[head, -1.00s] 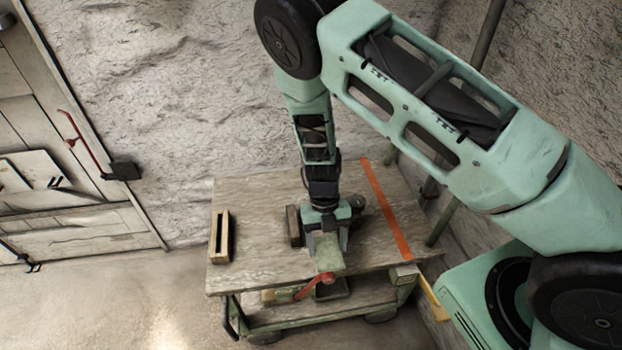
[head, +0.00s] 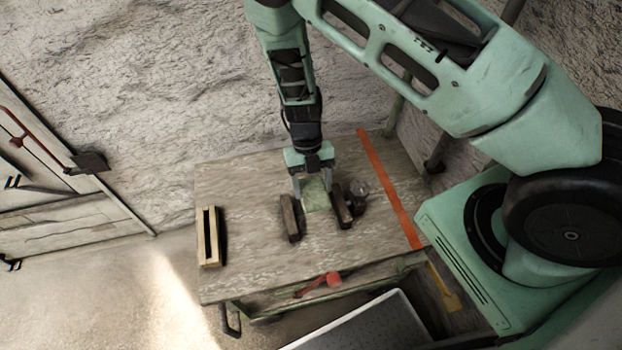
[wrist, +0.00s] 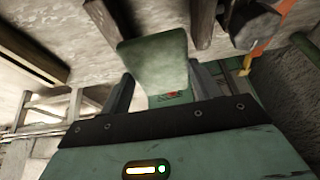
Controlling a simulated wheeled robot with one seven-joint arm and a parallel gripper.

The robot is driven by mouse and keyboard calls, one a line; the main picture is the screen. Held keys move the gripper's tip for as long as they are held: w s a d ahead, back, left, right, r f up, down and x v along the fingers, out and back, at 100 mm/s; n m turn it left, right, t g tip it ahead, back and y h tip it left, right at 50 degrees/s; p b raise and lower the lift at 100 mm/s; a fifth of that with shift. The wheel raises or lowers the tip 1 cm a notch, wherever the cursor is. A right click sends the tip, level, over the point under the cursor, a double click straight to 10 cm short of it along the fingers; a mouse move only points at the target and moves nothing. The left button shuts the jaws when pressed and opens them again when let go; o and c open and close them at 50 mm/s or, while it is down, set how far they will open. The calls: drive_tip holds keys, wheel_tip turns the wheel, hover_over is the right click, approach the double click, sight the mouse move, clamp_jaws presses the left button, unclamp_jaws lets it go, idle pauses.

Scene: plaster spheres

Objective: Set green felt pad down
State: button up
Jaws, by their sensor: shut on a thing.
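The green felt pad (head: 316,198) is a flat, pale green piece between the fingers of my gripper (head: 313,182). In the wrist view the pad (wrist: 157,62) sticks out beyond the two dark fingers (wrist: 160,85), which close on its sides. In the head view the pad is over the gap between two dark brown blocks (head: 290,218) and (head: 341,206) on the worn wooden table top (head: 250,240). I cannot tell whether its underside touches the table.
A pale slotted wooden block (head: 208,238) stands at the left of the table. A round dark object (head: 359,190) is beside the right brown block. An orange strip (head: 390,190) runs along the right side. A red-ended lever (head: 332,280) is at the front edge. The table's left-middle is clear.

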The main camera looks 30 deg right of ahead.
drive_tip(key=shift+w+r+p, duration=0.1)
drive_tip(key=shift+r+p, duration=0.05)
drive_tip(key=shift+p, duration=0.35)
drive_tip(key=b, duration=0.3)
hover_over(313, 218)
drive_tip(key=w, duration=0.1)
drive_tip(key=shift+w+d+f, duration=0.1)
drive_tip(key=shift+w+f, duration=0.05)
drive_tip(key=shift+f, duration=2.8)
drive_tip(key=shift+f+b, duration=1.45)
drive_tip(key=shift+f, duration=2)
drive_tip(key=o, duration=1)
drive_tip(key=shift+o, duration=0.2)
